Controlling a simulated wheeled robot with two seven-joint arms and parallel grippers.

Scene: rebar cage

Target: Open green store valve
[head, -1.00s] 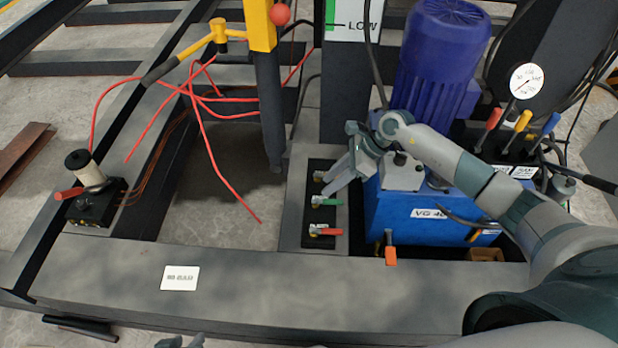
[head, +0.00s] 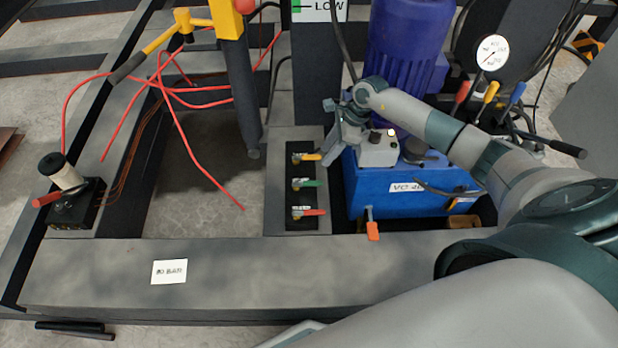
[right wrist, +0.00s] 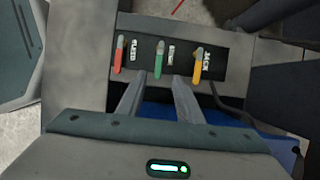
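The green store valve (head: 305,184) is the middle one of three small valves on a black plate, its lever pointing right in the head view. The yellow valve (head: 308,157) is above it and the red valve (head: 308,211) below. My right gripper (head: 333,150) hangs at the upper right of the plate, near the yellow lever. In the right wrist view the green lever (right wrist: 159,60) lies ahead, between the lines of my two spread fingers (right wrist: 158,92). The fingers are open and empty, apart from the lever. My left gripper does not show clearly.
A blue tank (head: 405,190) with a purple motor (head: 408,50) stands right of the valves. An orange-handled lever (head: 372,229) is in front of it. A dark post (head: 243,95) and red hoses (head: 185,135) are to the left. The grey front beam (head: 225,270) is mostly clear.

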